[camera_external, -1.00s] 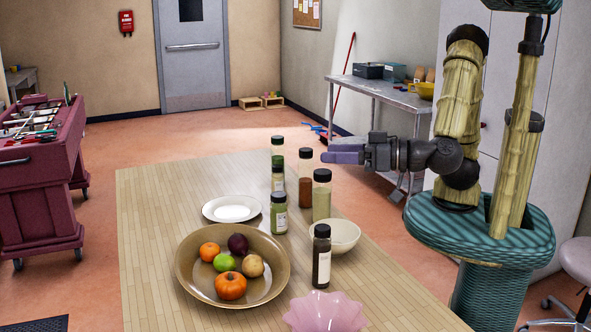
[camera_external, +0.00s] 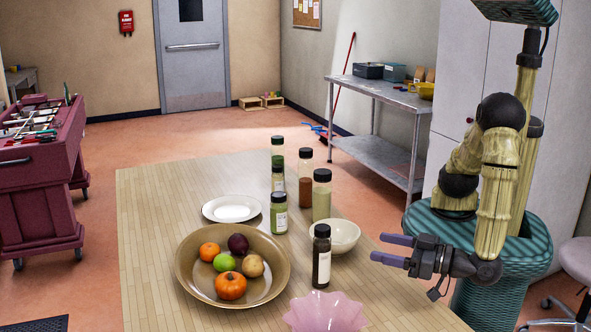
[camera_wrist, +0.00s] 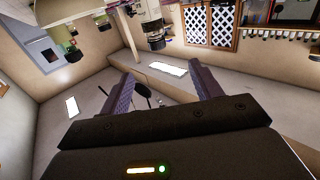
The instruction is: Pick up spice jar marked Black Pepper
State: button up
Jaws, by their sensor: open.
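Several spice jars with black lids stand on the wooden table. A dark-filled jar with a white label (camera_external: 321,258) stands nearest the camera; its lettering is too small to read. Behind it are a pale tan jar (camera_external: 321,201), a reddish-brown jar (camera_external: 305,188), a green jar (camera_external: 279,218) and two more greenish jars at the back. No jar can be identified by its marking as Black Pepper. My gripper (camera_external: 386,248) is open and empty, right of the dark jar and apart from it, fingers pointing left. Its two purple fingers also show spread in the wrist view (camera_wrist: 165,82).
A cream bowl (camera_external: 347,232) sits behind the dark jar and a pink scalloped bowl (camera_external: 325,312) in front. A brown bowl (camera_external: 188,275) of fruit and vegetables and a white plate (camera_external: 213,217) lie left. The table's left and back parts are clear.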

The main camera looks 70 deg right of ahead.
notch_tip(320, 180, down, 3)
jog(key=shift+s+f, duration=0.1)
jog(key=shift+f, duration=0.1)
jog(key=shift+w, duration=0.2)
jog(key=p, duration=0.3)
send_near(315, 241)
jog(key=w, duration=0.1)
jog(key=w+f, duration=0.1)
jog(key=w, duration=0.1)
jog(key=w+d, duration=0.1)
jog(key=w, duration=0.1)
jog(key=shift+w+f, duration=0.25)
jog(key=shift+f, duration=0.05)
jog(key=w, duration=0.1)
jog(key=w+p, duration=0.1)
jog(key=w, duration=0.1)
jog(key=w+d, duration=0.1)
jog(key=shift+w+r, duration=0.25)
jog(key=shift+w, duration=0.35)
